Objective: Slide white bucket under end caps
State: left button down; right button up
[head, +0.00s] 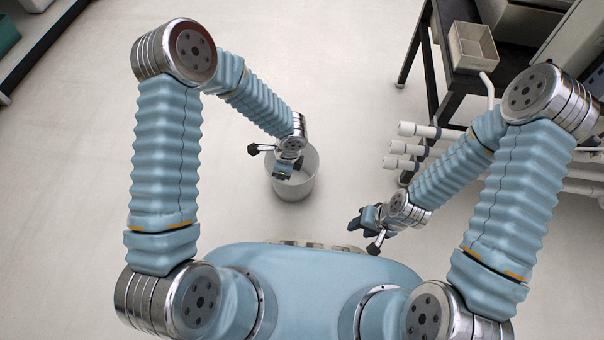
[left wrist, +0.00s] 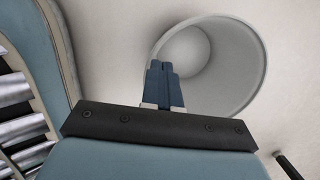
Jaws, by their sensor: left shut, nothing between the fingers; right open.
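The white bucket (head: 294,189) stands upright on the floor in front of my base. It also shows in the left wrist view (left wrist: 236,62), open end facing the camera, with nothing visible inside. My left gripper (head: 284,171) is shut and empty at the bucket's mouth; its fingers (left wrist: 170,70) overlap the near rim in the left wrist view. I cannot tell whether they reach inside or touch the wall. My right gripper (head: 362,219) is open and empty, to the right of the bucket. Several white end caps (head: 405,129) on pipes stick out leftward at the right, away from the bucket.
A dark bench (head: 462,88) stands at the upper right with an open beige box (head: 472,46) on it. A teal bin (head: 6,36) sits on a shelf at the upper left. The floor between the bucket and the end caps looks clear.

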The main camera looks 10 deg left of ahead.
aim_at(303, 182)
pick_arm(q)
jog(key=a, duration=0.3)
jog(key=shift+w, duration=0.1)
jog(key=shift+d+f+b, duration=0.1)
jog(key=shift+f+b, duration=0.3)
jog(key=shift+f, duration=0.4)
jog(key=shift+b, duration=0.3)
jog(key=shift+f, duration=0.1)
jog(key=d+b, duration=0.2)
jog(key=d, duration=0.7)
jog(key=shift+s+d, duration=0.25)
jog(key=shift+s, duration=0.1)
jog(key=shift+a+r, duration=0.1)
jog(key=shift+r, duration=0.1)
